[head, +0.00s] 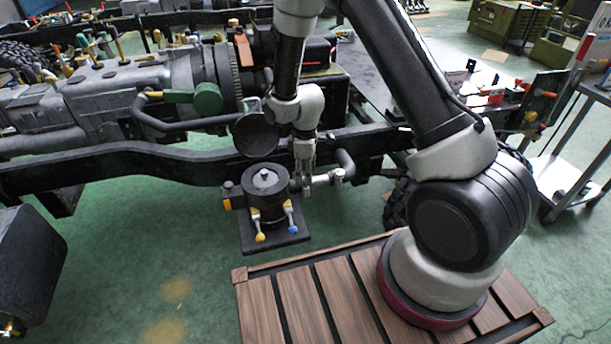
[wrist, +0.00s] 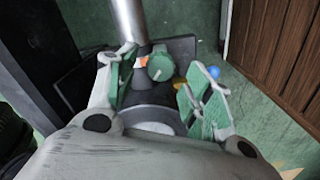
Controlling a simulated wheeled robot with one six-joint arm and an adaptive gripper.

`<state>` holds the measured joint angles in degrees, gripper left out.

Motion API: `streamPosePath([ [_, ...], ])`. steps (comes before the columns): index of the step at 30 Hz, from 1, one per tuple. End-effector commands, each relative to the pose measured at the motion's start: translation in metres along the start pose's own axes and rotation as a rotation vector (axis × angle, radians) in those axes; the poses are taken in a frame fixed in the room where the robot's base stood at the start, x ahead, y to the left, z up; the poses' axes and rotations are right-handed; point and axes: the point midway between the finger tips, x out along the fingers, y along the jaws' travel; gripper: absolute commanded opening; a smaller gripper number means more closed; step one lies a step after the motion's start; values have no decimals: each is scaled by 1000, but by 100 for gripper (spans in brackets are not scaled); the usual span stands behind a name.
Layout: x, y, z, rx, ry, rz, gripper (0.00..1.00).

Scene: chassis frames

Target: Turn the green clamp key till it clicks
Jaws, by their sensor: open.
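In the wrist view a round green knob with a pale line across its face, which looks like the clamp key (wrist: 160,66), shows between and beyond my fingers. My gripper (wrist: 163,76) is open, with green pads on both fingers, and nothing is visibly held. In the head view my gripper (head: 305,184) points down just right of a dark cylindrical unit (head: 266,188) on a black plate. I cannot make out the green knob there. Whether a finger touches the knob is not clear.
Blue-tipped (head: 289,205) and yellow-tipped (head: 260,237) levers stand at the unit's front; an orange part (head: 227,204) is on its left. A metal pipe (head: 328,178) runs right of my gripper. The black chassis rail (head: 130,158) passes behind. A slatted wooden platform (head: 300,302) lies in front.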

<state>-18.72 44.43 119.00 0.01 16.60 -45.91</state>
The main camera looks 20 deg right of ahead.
Motion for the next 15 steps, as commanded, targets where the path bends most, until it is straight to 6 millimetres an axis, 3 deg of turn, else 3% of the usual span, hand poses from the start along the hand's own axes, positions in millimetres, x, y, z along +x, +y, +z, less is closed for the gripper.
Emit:
streamPosePath([
  [6,18,0,0,1,0,0,51],
  [13,19,0,0,1,1,1,51],
  [15,19,0,0,1,0,0,42],
])
